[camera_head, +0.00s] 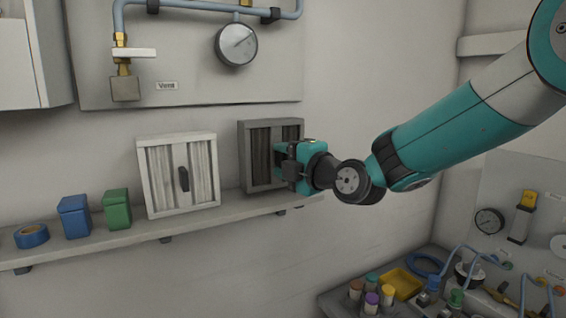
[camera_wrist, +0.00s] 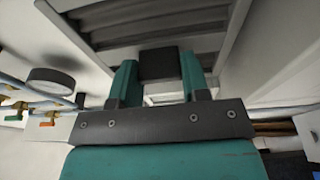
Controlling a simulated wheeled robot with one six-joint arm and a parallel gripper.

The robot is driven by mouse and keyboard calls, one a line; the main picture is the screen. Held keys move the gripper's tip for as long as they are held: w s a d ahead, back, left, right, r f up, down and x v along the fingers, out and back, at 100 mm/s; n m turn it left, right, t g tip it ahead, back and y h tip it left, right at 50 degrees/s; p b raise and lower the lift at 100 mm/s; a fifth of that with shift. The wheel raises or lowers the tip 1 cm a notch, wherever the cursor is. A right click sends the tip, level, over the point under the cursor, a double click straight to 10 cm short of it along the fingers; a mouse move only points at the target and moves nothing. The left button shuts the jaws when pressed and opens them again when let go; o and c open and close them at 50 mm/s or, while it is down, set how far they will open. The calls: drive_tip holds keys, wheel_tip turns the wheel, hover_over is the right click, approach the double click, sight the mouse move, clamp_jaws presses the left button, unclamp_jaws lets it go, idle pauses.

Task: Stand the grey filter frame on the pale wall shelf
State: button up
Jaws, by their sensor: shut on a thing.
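The grey filter frame (camera_head: 261,152) is upright at the right end of the pale wall shelf (camera_head: 224,209). Its lower edge is at the shelf top; I cannot tell whether it rests there or hovers slightly. My gripper (camera_head: 285,162) comes from the right and covers the frame's right part. In the wrist view, the teal fingers of my gripper (camera_wrist: 158,72) are shut on the dark handle on the front of the grey filter frame (camera_wrist: 145,22). The handle is hidden in the head view.
A white filter frame (camera_head: 179,174) stands on the shelf to the left, with a narrow gap between. Green (camera_head: 117,209) and blue (camera_head: 74,216) boxes and a blue tape roll (camera_head: 31,236) are further left. A gauge (camera_head: 236,45) and pipes hang above.

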drive_tip(key=shift+f, duration=0.65)
drive_tip(key=shift+s+f, duration=0.1)
drive_tip(key=shift+f, duration=0.05)
drive_tip(key=o, duration=1)
drive_tip(key=shift+r, duration=0.2)
drive_tip(key=b+v, duration=0.7)
drive_tip(key=v, duration=0.5)
drive_tip(key=s+a+f+m+g+h, duration=0.2)
drive_tip(key=s+a+f+m+g, duration=0.1)
drive_tip(key=s+f+m+g, duration=0.75)
drive_tip(key=s+d+f+m+g+h, duration=0.1)
drive_tip(key=s+m, duration=0.1)
drive_tip(key=s, duration=0.3)
drive_tip(key=s+d+f+m+g+h, duration=0.1)
drive_tip(key=s+d+f+m+g, duration=0.1)
drive_tip(key=s+m, duration=0.1)
drive_tip(key=s+d+f+m+g+h, duration=0.1)
drive_tip(key=s+d+f+m+h, duration=0.1)
drive_tip(key=s, duration=0.4)
drive_tip(key=shift+s+d+f+m+p, duration=0.15)
drive_tip(key=shift+s+m+p, duration=0.1)
drive_tip(key=shift+s+p, duration=0.1)
